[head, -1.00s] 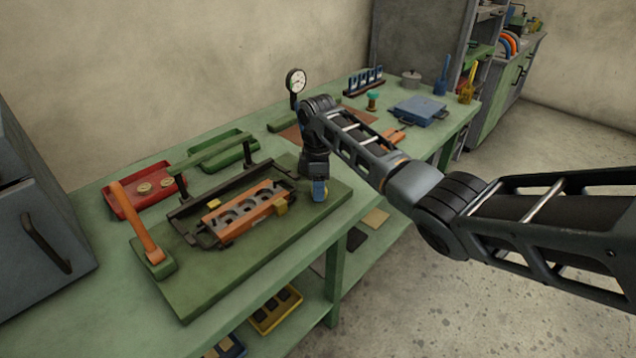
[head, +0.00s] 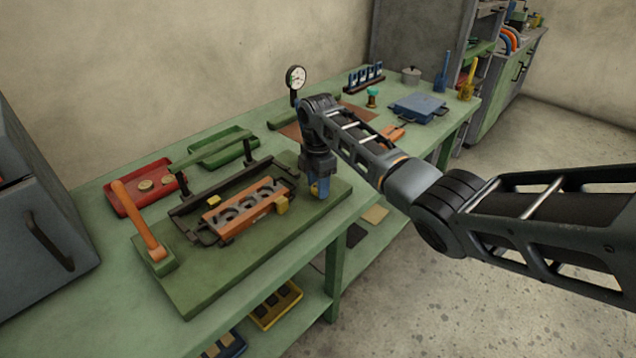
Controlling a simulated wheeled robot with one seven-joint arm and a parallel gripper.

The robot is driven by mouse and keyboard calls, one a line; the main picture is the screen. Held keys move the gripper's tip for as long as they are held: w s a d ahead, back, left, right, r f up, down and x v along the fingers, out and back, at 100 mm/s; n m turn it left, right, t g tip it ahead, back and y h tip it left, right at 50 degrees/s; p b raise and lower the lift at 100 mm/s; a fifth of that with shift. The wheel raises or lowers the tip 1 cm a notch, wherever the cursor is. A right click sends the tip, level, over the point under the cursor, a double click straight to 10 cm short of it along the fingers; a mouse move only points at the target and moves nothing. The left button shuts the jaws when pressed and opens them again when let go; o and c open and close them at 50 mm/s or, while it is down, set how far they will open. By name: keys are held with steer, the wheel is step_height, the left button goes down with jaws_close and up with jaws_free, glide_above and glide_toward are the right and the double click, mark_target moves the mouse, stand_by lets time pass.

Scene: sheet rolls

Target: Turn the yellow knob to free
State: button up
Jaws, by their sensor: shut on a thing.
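My gripper (head: 319,190) points down at the right end of the green base board (head: 215,284). Its blue fingers are shut on the yellow knob (head: 314,190). Only a small yellow part of the knob shows beside the fingers, so its pointing direction cannot be told. Left of it on the board, an orange block with a row of dark round recesses (head: 222,216) sits in a dark frame (head: 184,222).
An orange lever (head: 137,219) stands at the board's left end. Behind are a red tray (head: 122,205) and a green tray (head: 228,152). A dial gauge (head: 296,77) stands behind my wrist. A blue box (head: 417,107) lies farther right on the bench.

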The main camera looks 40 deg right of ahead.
steer(key=o, duration=1.1)
steer(key=shift+c, duration=0.2)
steer(key=shift+r+b, duration=0.45)
steer(key=shift+r, duration=3.45)
